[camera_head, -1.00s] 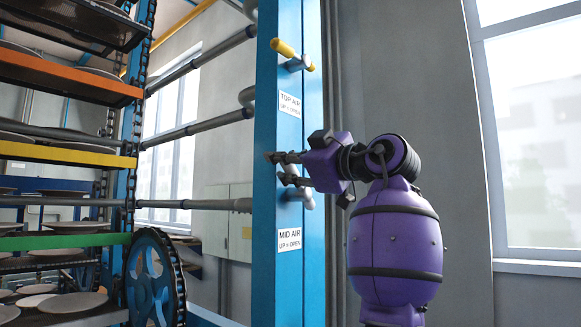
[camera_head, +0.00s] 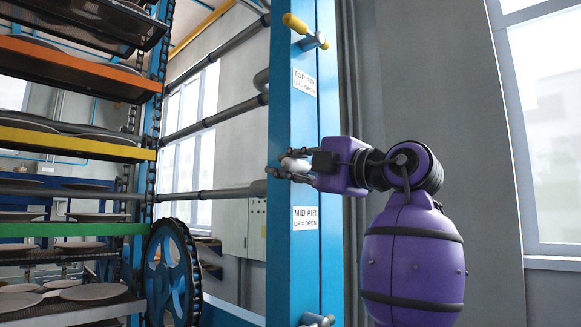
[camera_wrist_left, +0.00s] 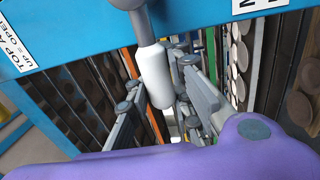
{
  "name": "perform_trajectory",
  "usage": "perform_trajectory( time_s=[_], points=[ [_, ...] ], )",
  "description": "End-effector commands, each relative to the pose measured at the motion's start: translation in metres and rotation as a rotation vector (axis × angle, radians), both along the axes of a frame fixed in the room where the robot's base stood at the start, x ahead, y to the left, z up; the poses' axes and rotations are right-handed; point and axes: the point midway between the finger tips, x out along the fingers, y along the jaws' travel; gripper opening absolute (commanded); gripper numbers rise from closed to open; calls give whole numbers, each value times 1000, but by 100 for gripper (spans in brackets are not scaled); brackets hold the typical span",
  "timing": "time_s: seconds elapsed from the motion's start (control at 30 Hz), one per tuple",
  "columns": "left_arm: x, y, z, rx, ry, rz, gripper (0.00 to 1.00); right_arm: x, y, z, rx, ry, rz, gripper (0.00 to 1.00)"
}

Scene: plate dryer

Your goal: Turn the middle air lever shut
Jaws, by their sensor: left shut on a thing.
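The middle air lever (camera_head: 295,163) is a pale handle on the blue post, just above the MID AIR label (camera_head: 306,218), which reads "UP = OPEN". My left gripper (camera_head: 284,167) is shut on this lever, with one finger above and one below it in the head view. Its fingers partly hide the handle, so its exact tilt is hard to tell. In the left wrist view the white lever handle (camera_wrist_left: 155,75) hangs from a grey joint on the blue post and lies between the two grey fingers. My right gripper is in neither view.
A yellow-handled lever (camera_head: 296,24) sits higher on the blue post (camera_head: 290,120), by the TOP AIR label (camera_head: 304,82). A grey fitting (camera_head: 318,320) shows at the bottom edge. Racks of plates and a blue chain wheel (camera_head: 172,275) stand left.

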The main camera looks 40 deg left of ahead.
Motion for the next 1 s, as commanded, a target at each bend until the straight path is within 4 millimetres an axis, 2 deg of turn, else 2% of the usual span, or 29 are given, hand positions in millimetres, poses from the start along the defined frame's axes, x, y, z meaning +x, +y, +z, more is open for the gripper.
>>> perform_trajectory(
  time_s=[0.67, 0.7, 0.8, 0.87, 1.0],
  points=[
    [1, -3, -6, -5, -64, -4, 0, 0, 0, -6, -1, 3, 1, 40],
    [1, -3, -6, -6, -63, -4, 22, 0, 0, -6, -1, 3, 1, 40],
    [1, -2, -6, -6, -62, -2, 35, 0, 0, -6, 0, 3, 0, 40],
    [1, -2, -6, -5, -62, -2, 40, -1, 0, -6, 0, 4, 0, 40],
    [0, -1, -6, -5, -61, -1, 40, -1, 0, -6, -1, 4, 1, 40]
  ],
)
